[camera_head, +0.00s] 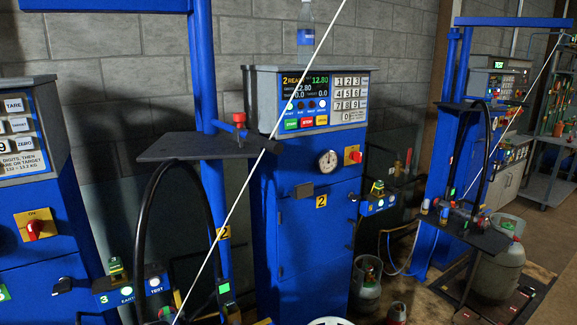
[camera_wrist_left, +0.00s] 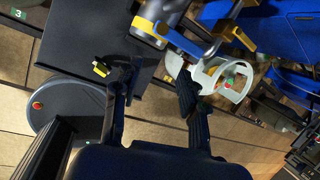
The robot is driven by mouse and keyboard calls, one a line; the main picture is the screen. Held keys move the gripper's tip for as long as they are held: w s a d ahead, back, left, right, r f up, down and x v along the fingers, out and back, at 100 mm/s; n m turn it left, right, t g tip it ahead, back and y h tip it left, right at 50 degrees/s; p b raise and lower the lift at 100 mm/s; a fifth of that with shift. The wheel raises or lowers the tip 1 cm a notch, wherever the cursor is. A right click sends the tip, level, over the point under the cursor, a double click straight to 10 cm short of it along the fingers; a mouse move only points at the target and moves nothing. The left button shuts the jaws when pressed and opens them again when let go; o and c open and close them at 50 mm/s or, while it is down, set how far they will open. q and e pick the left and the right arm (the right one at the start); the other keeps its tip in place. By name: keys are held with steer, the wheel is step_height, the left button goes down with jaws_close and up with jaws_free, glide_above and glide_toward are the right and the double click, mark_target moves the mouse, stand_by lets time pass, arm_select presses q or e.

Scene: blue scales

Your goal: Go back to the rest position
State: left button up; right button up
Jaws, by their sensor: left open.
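My left gripper (camera_wrist_left: 154,78) shows in the left wrist view with its two dark fingers spread apart. Nothing is between the fingers. A gas cylinder with a white collar (camera_wrist_left: 238,92) lies beyond the right-hand finger in that picture; whether they touch I cannot tell. Neither gripper shows in the head view. My right gripper is in neither view.
Blue scale station 2 (camera_head: 312,225) stands ahead, with a lit display (camera_head: 305,83) and keypad. A dark shelf (camera_head: 200,147) juts out left of it. Another cabinet (camera_head: 40,185) is at left. Grey cylinders (camera_head: 366,288) stand on the floor.

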arm_select(q)
steer(key=s+d+f+n+h, duration=0.2)
steer(key=s+d+n+h, duration=0.1)
steer(key=s+d+n, duration=0.8)
steer(key=s+a+f+n+y, duration=0.1)
steer(key=s+a+n, duration=0.4)
steer(key=s+n, duration=0.2)
steer(key=s+a+n+y, duration=0.2)
steer(key=s+a+n, duration=0.3)
steer(key=s+n, duration=0.2)
step_height(320, 180, down, 27)
steer(key=s+g, duration=0.1)
steer(key=g, duration=0.1)
steer(key=s+a+f+g, duration=0.1)
steer(key=s+a+f, duration=0.1)
steer(key=s+f, duration=1.3)
steer(key=shift+s+a+f, duration=0.25)
steer(key=shift+s+f, duration=0.1)
steer(key=shift+s, duration=0.65)
